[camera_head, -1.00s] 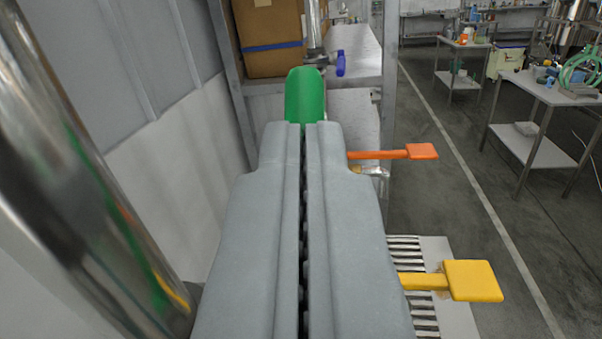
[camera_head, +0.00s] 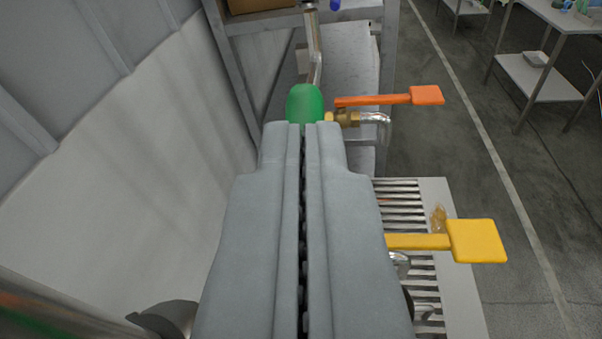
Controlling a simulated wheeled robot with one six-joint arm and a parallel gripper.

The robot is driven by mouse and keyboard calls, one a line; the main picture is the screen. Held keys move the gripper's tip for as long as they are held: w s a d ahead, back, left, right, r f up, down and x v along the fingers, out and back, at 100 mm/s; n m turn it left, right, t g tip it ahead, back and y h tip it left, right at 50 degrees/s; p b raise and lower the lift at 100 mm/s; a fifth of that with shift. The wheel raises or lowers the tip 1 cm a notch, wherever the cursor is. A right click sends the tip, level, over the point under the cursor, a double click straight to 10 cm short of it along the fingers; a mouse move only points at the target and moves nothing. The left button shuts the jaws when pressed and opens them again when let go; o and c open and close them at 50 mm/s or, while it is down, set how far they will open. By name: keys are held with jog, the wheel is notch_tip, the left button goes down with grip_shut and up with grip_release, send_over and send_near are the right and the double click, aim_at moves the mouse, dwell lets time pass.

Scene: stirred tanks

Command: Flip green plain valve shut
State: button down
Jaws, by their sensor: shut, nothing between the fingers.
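The green valve handle (camera_head: 305,103) shows as a rounded green end just beyond the tip of my gripper (camera_head: 306,126). My gripper is shut and empty, and its grey fingers fill the lower middle of the view. The fingertips overlap the near part of the green handle in the picture; I cannot tell whether they touch it. The body of the green valve is hidden behind the fingers.
An orange handle (camera_head: 390,98) on a brass valve with a metal spout sticks out right of the fingertips. A yellow paddle handle (camera_head: 478,241) lies nearer, right of my gripper. A slatted drain tray (camera_head: 437,195) is below. A grey wall stands left.

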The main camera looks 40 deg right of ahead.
jog(key=shift+w+d+f, duration=0.4)
jog(key=shift+d+f, duration=0.2)
jog(key=shift+f, duration=0.05)
jog(key=shift+w+d+f+g+y, duration=0.3)
jog(key=shift+d+f+g+y, duration=0.15)
jog(key=shift+f+g+y, duration=0.4)
jog(key=shift+r+y, duration=0.1)
jog(key=shift+y, duration=0.15)
jog(key=v, duration=0.7)
jog(key=shift+s+a+r, duration=0.1)
jog(key=shift+s, duration=0.05)
dwell(0.5)
